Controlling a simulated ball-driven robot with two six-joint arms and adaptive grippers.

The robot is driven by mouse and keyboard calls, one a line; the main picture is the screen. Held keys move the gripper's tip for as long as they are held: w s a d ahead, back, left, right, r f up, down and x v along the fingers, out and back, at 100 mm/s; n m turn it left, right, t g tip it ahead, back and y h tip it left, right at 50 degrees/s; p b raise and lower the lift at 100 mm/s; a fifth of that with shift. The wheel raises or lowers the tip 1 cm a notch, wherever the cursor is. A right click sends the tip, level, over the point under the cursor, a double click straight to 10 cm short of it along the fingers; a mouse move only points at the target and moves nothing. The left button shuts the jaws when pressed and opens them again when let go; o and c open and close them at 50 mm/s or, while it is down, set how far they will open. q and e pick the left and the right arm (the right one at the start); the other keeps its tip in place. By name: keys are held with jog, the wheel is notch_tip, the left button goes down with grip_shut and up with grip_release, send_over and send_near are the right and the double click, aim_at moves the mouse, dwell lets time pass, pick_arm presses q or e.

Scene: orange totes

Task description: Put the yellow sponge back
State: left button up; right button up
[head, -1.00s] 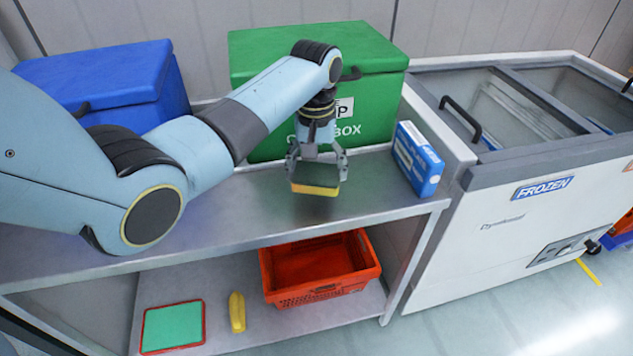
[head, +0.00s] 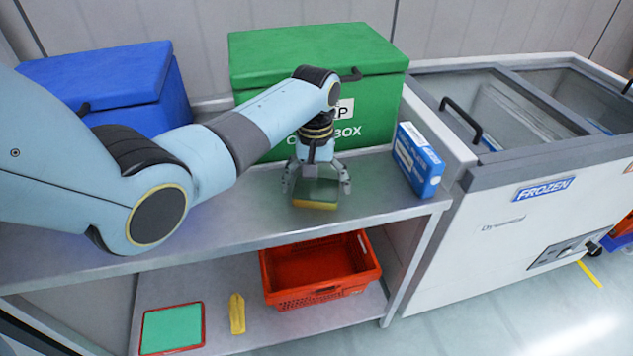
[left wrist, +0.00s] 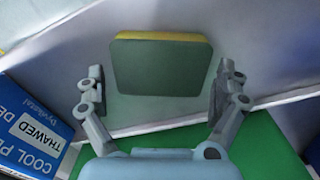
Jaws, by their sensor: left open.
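The yellow sponge (head: 316,204) has a dark green top face and lies on the steel upper shelf in front of the green box. My left gripper (head: 317,184) is open above it, with its fingers spread to either side. In the left wrist view, the sponge (left wrist: 160,68) shows mostly its dark green face with a yellow edge. There, the open left gripper (left wrist: 158,82) has a gap between each finger and the sponge. My right gripper is out of view.
The green box (head: 300,60) stands behind my gripper, and a blue box (head: 115,75) stands left. A blue and white carton (head: 417,162) stands right. Below are a red crate (head: 325,291), a yellow object (head: 237,315) and a red-rimmed green tray (head: 171,328). A freezer (head: 520,190) is right.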

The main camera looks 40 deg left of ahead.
aim_at(315, 186)
pick_arm(q)
notch_tip(315, 186, up, 12)
jog(key=shift+p, duration=0.45)
jog(key=shift+a, duration=0.1)
jog(key=shift+f, duration=0.1)
